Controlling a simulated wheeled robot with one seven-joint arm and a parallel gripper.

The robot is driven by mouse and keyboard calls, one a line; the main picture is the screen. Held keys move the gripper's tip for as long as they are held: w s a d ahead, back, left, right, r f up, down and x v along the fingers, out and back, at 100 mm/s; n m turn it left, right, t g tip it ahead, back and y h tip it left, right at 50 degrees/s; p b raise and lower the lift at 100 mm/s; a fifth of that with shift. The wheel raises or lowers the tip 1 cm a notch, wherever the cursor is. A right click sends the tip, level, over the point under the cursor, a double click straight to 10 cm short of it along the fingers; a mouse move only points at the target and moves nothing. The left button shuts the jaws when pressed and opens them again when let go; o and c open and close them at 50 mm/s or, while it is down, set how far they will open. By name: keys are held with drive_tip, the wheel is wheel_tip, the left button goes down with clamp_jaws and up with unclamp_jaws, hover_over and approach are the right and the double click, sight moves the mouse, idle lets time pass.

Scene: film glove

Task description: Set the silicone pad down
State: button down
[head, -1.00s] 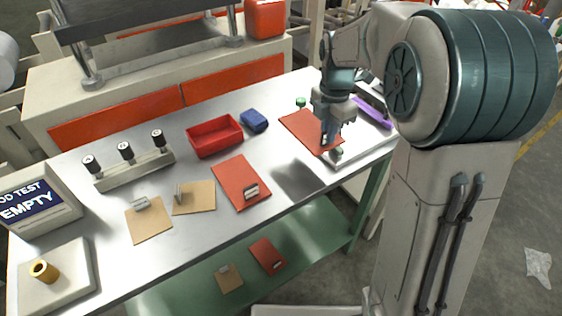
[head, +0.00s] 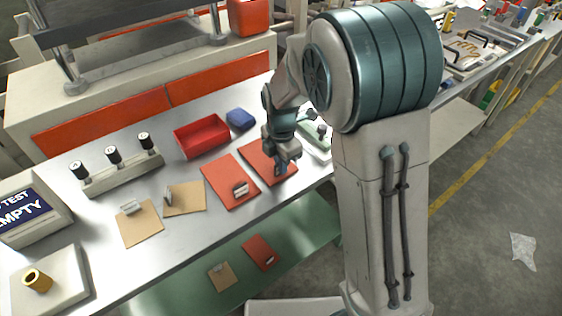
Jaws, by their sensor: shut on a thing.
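The red-orange silicone pad (head: 258,152) is in my gripper (head: 281,171), which is shut on it near the pad's right front part. The pad is roughly flat, close to or at the metal worktable's surface (head: 150,255); I cannot tell whether it touches. Part of it is hidden behind the gripper and its wrist. A similar red pad (head: 222,173) with a small metal clip lies just to its left on the table.
A red bin (head: 202,136) and a blue block (head: 240,119) stand behind the pads. Two tan pads (head: 184,198) with clips and a fixture with several black knobs (head: 114,160) are at left. A pale tray (head: 316,140) stands to the right, partly hidden by my arm.

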drive_tip(key=shift+f, duration=0.1)
drive_tip(key=c, duration=1.5)
unclamp_jaws()
drive_tip(key=shift+c, duration=0.2)
wheel_tip(320, 180, up, 12)
drive_tip(key=s+d+m+t, duration=0.1)
drive_tip(key=s+d+m, duration=0.5)
drive_tip(key=s+m, duration=0.3)
drive_tip(key=s+d+m+t, duration=0.1)
drive_tip(key=s+d+m, duration=0.6)
drive_tip(key=m, duration=0.9)
drive_tip(key=shift+s+d+t, duration=0.15)
drive_tip(key=shift+s+t, duration=0.25)
drive_tip(key=shift+s, duration=1.1)
